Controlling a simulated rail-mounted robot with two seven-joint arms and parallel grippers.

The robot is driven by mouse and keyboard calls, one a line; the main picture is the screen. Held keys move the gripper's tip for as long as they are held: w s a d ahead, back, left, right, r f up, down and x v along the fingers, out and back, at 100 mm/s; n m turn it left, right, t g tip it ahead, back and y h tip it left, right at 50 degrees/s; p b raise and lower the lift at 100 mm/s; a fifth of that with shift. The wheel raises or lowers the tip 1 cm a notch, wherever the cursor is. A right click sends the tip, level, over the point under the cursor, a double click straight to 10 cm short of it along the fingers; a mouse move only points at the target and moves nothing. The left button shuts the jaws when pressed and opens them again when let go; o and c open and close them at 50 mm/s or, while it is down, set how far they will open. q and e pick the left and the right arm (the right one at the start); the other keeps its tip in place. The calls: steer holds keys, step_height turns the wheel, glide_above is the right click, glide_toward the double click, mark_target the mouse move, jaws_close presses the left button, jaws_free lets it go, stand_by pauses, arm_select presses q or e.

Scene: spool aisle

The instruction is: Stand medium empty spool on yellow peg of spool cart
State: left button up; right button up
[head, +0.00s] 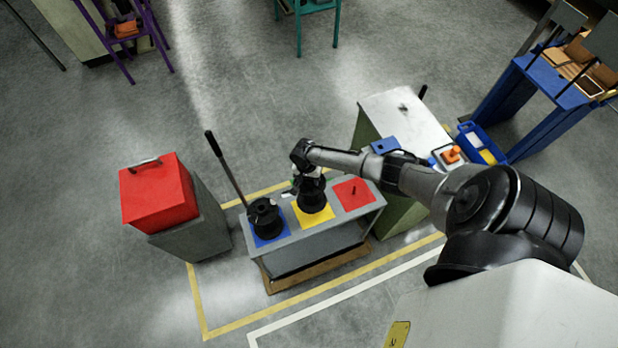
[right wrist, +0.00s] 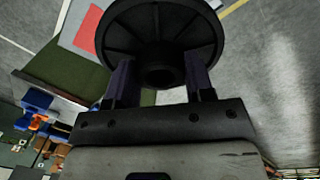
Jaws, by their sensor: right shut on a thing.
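The spool cart (head: 325,246) is grey, with a blue, a yellow (head: 325,216) and a red square on its top. A black spool (head: 312,201) is at the yellow square, below my right gripper (head: 309,180). In the right wrist view my right gripper (right wrist: 158,88) is shut on this black spool (right wrist: 160,22), with a finger on each side. The yellow peg is hidden by the spool. I cannot tell whether the spool rests on the cart or hangs just above it. My left gripper is not in view.
Another black spool (head: 266,220) stands on the blue square, beside the cart's upright handle (head: 226,168). The red square (head: 354,193) has a bare peg. A red box (head: 158,193) is left of the cart. A white-topped bench (head: 405,115) with small items stands behind right.

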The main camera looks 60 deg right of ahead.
steer(key=shift+s+a+f+b, duration=0.15)
steer(key=shift+f+b, duration=0.45)
steer(key=shift+f, duration=0.5)
steer(key=shift+s+a+f+b, duration=0.15)
steer(key=shift+f+b, duration=0.5)
steer(key=shift+f, duration=0.5)
steer(key=shift+s+a+f+b, duration=0.15)
steer(key=shift+f+b, duration=0.45)
steer(key=shift+f, duration=0.5)
steer(key=o, duration=1.4)
steer(key=shift+d, duration=0.1)
steer(key=shift+o, duration=0.2)
steer(key=shift+r, duration=0.45)
step_height(320, 180, up, 13)
steer(key=w+p, duration=0.1)
steer(key=p, duration=0.1)
steer(key=shift+w, duration=0.2)
steer(key=shift+f, duration=0.1)
